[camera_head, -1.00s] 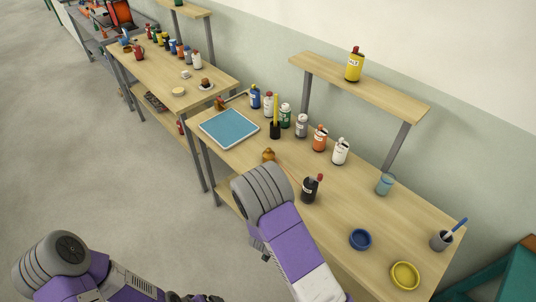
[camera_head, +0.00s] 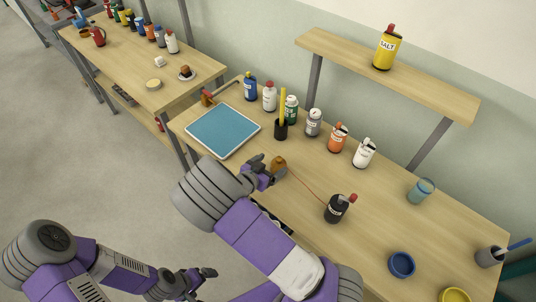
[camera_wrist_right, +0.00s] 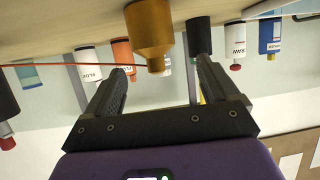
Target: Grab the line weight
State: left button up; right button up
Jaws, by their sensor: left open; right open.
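The line weight (camera_head: 278,165), a small brass plumb-bob shape, is on the near part of the workbench, with a thin red line running from it toward a black bottle. In the right wrist view the brass weight (camera_wrist_right: 149,28) hangs into the picture from the top, its narrow end at the gap between the fingertips. My right gripper (camera_head: 266,172) is open right beside the weight; its two fingers (camera_wrist_right: 160,68) show nothing clamped between them. My left gripper (camera_head: 204,274) is open and empty, low in front of the bench, away from the weight.
A black bottle (camera_head: 338,208) stands right of the weight. A blue tray (camera_head: 223,131) lies to the left; a dark cup (camera_head: 281,130) and several bottles line the back. A blue dish (camera_head: 401,265) is at right. Bare bench top lies between.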

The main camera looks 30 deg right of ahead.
aim_at(277, 163)
jog(key=shift+d+f, duration=0.1)
jog(key=shift+d, duration=0.6)
jog(key=shift+d+f, duration=0.2)
jog(key=shift+d, duration=0.1)
jog(key=b+x, duration=0.1)
jog(key=x, duration=0.3)
jog(key=shift+w+f+b, duration=0.15)
jog(key=shift+f+b, duration=0.15)
jog(key=shift+b, duration=0.1)
pick_arm(q)
jog(key=shift+s+f, duration=0.4)
jog(key=shift+f, duration=0.4)
pick_arm(e)
jog(key=shift+w+d, duration=0.2)
jog(key=shift+d, duration=0.1)
